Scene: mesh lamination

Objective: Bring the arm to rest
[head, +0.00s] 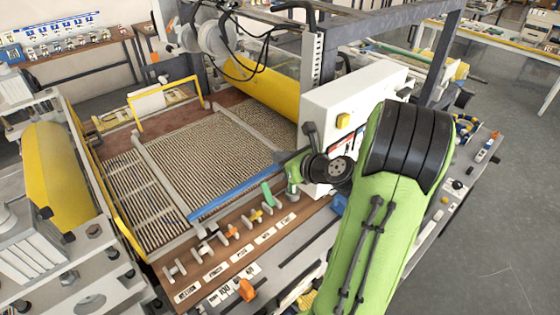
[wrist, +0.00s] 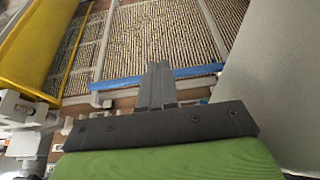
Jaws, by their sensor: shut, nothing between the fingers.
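My gripper (wrist: 158,82) shows in the wrist view with its two dark fingers together and nothing between them. The fingers point toward the mesh bed (wrist: 160,38) and a blue bar (wrist: 193,71) along its near edge. In the head view my green arm rises at the right and bends over the machine's front side. The fingers cannot be made out clearly there. The mesh bed (head: 215,155) and the blue bar (head: 235,197) lie left of my arm.
A white control box (head: 355,95) stands close behind my arm. Yellow rollers lie at the left (head: 55,175) and back (head: 262,88). A labelled lever panel (head: 235,250) runs along the front. Open grey floor (head: 500,220) is at the right.

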